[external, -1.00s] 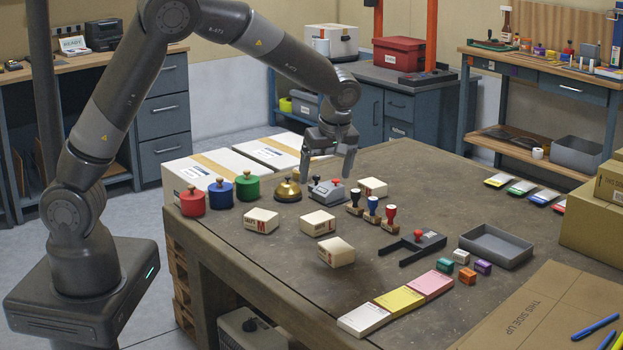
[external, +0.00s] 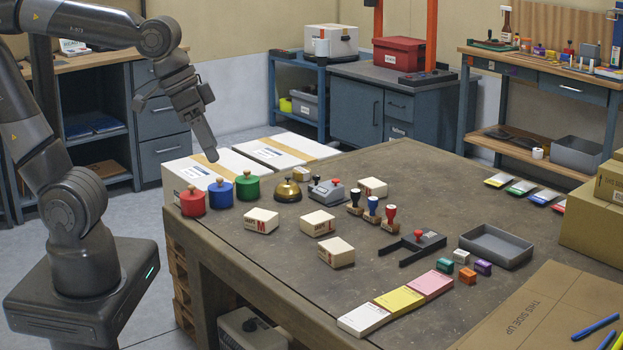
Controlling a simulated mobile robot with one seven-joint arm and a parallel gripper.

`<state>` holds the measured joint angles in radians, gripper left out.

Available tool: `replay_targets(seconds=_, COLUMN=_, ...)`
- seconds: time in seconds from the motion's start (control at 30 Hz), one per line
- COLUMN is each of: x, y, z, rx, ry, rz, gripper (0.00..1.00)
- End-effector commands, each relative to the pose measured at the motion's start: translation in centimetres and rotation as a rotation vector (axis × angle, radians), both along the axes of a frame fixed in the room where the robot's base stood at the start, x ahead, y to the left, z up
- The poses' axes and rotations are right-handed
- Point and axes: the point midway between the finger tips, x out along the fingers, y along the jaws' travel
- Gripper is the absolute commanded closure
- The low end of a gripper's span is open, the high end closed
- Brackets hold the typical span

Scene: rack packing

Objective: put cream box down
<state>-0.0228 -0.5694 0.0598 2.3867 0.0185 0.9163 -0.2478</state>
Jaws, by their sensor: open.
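Several cream boxes are on the brown workbench (external: 410,180). One small cream box (external: 302,174) sits at the far side, just behind the brass bell (external: 287,191) and partly hidden by it. Other cream boxes stand further forward: one with a red mark (external: 261,221), one right of it (external: 318,223), one nearest the front (external: 337,252) and one behind the stamps (external: 372,187). My gripper (external: 196,125) is open and empty, high at the left, above the white cartons and apart from all the boxes.
Red (external: 192,202), blue (external: 220,194) and green (external: 248,186) knobbed pots line the left edge. A grey device (external: 327,191), upright stamps (external: 373,208), a black bracket (external: 412,243) and a grey tray (external: 495,245) stand on the bench.

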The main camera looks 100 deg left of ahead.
Motion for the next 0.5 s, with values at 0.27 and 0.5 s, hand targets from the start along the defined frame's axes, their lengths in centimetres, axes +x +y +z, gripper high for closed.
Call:
replay_targets(seconds=0.27, x=-4.1, y=-2.6, z=-0.5, rx=0.112, ry=-0.077, rz=-0.265, gripper=0.15)
replay_targets(seconds=0.5, x=-4.5, y=-2.8, z=-0.7, rx=0.126, ry=-0.081, rz=-0.295, gripper=0.15)
